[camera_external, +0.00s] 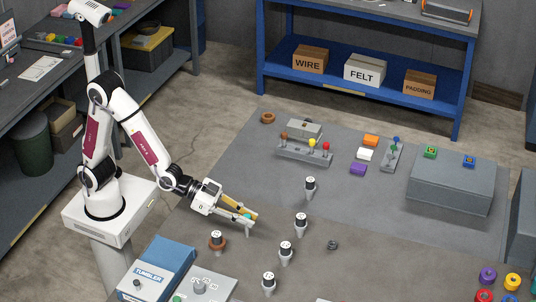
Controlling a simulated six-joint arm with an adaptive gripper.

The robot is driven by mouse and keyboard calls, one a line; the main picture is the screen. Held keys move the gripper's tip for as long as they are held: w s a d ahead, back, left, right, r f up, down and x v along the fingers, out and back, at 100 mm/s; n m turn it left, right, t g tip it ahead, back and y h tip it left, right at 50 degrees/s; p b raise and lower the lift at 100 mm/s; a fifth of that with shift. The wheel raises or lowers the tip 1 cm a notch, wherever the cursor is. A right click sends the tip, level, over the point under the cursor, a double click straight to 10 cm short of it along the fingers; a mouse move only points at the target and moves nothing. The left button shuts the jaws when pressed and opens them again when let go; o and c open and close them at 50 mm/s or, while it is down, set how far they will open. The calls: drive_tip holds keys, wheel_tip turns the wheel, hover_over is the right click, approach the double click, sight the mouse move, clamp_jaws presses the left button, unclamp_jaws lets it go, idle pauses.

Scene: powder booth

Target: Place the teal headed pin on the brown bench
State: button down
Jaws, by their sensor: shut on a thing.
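My gripper (250,214) has yellow-orange fingers and reaches low over the left part of the bench. It is shut on the teal headed pin (247,228). The teal head sits at the fingertips and the pale shaft points down, roughly upright. I cannot tell whether the shaft's tip touches the surface. The brown bench (345,276) is the grey-brown top below and around the gripper; a greyer area covers its far part.
A blue tumbler box (157,268) lies at the front left. A rack with coloured pins (304,154) and a grey block (451,187) stand farther back.

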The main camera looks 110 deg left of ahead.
drive_tip(key=shift+d+f+m+h, duration=0.3)
drive_tip(key=shift+f+m+h, duration=0.15)
drive_tip(key=shift+f, duration=0.3)
drive_tip(key=shift+a+f+m+h, duration=0.1)
drive_tip(key=shift+f+m+h, duration=0.2)
drive_tip(key=shift+f, duration=0.45)
drive_tip(key=shift+a+f, duration=0.3)
drive_tip(key=shift+a, duration=0.3)
drive_tip(key=shift+a+f, duration=0.3)
drive_tip(key=shift+a, duration=0.3)
drive_tip(key=shift+f, duration=0.1)
drive_tip(key=w+d+r+m+h, duration=0.4)
drive_tip(key=w+d+r+h, duration=0.1)
drive_tip(key=w+d, duration=0.4)
drive_tip(key=w, duration=0.2)
drive_tip(key=shift+w+r+g, duration=0.2)
drive_tip(key=shift+w+g, duration=0.1)
drive_tip(key=shift+g, duration=0.1)
